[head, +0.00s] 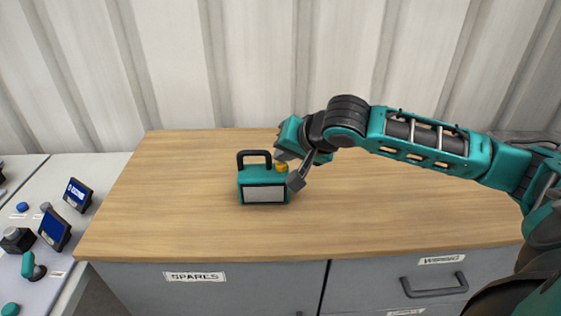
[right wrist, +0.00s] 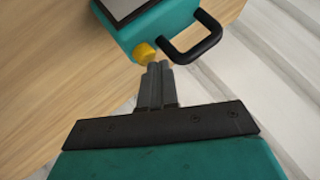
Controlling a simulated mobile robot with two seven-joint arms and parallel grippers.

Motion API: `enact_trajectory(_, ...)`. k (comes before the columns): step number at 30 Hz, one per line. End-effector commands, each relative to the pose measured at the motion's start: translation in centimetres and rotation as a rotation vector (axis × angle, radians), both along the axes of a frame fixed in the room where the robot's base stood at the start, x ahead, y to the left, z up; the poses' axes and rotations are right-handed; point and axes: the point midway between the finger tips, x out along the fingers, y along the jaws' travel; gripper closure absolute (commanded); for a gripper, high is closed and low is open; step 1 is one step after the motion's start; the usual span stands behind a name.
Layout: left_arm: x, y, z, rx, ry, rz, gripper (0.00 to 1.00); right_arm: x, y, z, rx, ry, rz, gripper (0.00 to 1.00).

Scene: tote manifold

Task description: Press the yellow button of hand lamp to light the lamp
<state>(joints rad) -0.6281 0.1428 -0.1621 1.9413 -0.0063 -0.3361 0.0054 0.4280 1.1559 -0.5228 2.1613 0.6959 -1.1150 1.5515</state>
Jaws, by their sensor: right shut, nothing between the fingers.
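The hand lamp (head: 263,182) stands upright on the wooden worktop, a teal box with a pale front panel and a black handle (head: 254,155). Its front panel looks grey, with no clear glow. The yellow button (head: 281,167) sits on top at the right of the handle. My right gripper (head: 282,160) is shut and empty, close by the button. In the right wrist view, the shut fingertips (right wrist: 159,66) are just beside the yellow button (right wrist: 144,50); I cannot tell whether they touch it. My left gripper is not in view.
The wooden worktop (head: 400,215) is otherwise clear around the lamp. A grey cabinet with labelled drawers is below it. A lower pale bench (head: 100,170) at the left holds small screens and several devices. A corrugated wall (head: 270,65) closes off the back.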

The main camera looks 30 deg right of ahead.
Motion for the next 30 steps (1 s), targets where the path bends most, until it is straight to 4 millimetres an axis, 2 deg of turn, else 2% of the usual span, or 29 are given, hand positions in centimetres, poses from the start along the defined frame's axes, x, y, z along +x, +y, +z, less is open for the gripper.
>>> enact_trajectory(30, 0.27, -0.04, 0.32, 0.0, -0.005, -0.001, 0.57, -0.03, -0.01, -0.91, 0.001, 0.003, -0.001, 1.0)
